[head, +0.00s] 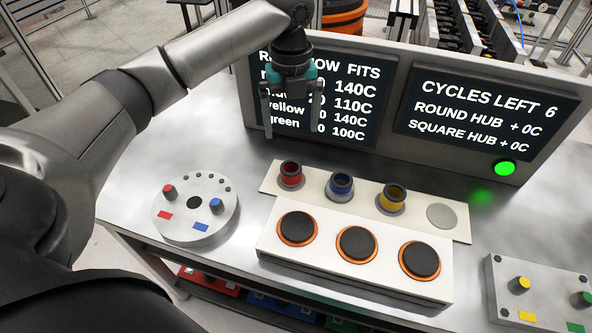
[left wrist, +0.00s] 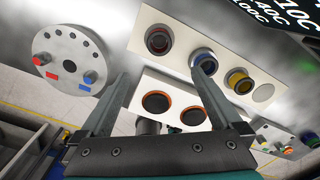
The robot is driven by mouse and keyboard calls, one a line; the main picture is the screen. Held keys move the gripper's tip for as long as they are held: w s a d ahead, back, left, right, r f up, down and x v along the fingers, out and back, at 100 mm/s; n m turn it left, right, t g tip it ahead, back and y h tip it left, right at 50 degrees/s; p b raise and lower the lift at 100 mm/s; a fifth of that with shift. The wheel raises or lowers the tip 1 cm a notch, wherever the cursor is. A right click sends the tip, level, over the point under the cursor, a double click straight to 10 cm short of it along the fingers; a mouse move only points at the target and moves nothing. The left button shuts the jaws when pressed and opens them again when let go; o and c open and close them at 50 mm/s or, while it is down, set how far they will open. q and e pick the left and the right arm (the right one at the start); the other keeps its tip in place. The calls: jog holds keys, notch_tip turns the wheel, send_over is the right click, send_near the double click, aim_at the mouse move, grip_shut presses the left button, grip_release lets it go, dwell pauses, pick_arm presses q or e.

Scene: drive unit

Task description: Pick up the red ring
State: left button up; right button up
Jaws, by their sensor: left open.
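The red ring (head: 291,174) is a small red collar with a dark centre, seated on a grey round base at the left end of a cream strip (head: 268,184). In the left wrist view the red ring (left wrist: 157,41) lies beyond the fingertips. My left gripper (head: 292,132) is open and empty, pointing down, and shows just above the red ring in the head view. Its two fingers also show in the left wrist view (left wrist: 160,72), apart with nothing between them. My right gripper is in neither view.
A blue ring (head: 341,186) and a yellow ring (head: 391,198) stand in the same row. In front is a white block with three black discs (head: 357,244). A round hub (head: 196,228) is left, a square hub (head: 522,290) right. Text screens (head: 487,112) stand behind.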

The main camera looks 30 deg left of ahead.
pick_arm(q)
jog(key=b, duration=0.2)
send_over(291, 168)
jog(key=s+d, duration=0.2)
jog(key=f, duration=0.9)
jog(key=shift+s+a+f, duration=0.1)
jog(key=shift+a+f, duration=0.1)
jog(key=shift+f, duration=0.15)
jog(key=f, duration=0.1)
jog(key=f+b, duration=0.1)
jog(key=f, duration=0.3)
jog(key=shift+w+a+f+b, duration=0.1)
jog(key=shift+w+a+b, duration=0.2)
jog(key=shift+w+a, duration=0.05)
grip_shut()
